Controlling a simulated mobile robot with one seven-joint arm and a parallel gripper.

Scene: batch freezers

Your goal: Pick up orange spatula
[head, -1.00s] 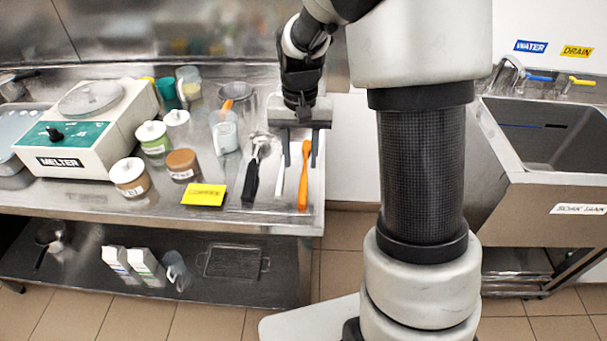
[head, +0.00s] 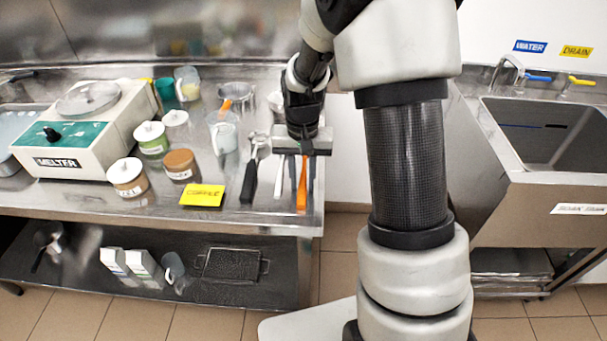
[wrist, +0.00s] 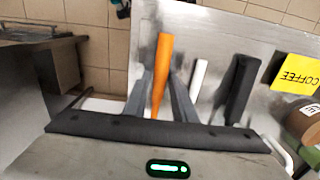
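The orange spatula (head: 301,197) lies on the steel counter near its right end, with its handle toward the front edge. In the wrist view the orange spatula (wrist: 161,70) runs up between the two grey fingers. My gripper (head: 302,186) is over the spatula, with one finger on each side of it. The fingers of my gripper (wrist: 164,80) stand apart with visible gaps beside the handle. The far part of the spatula is hidden under my gripper. I cannot tell how far above the counter the fingertips are.
A white-handled utensil (head: 279,180) and a black-handled one (head: 249,181) lie just left of the spatula. A yellow COFFEE card (head: 202,195) and jars stand further left. The counter's right edge is close by; a sink (head: 545,130) is beyond.

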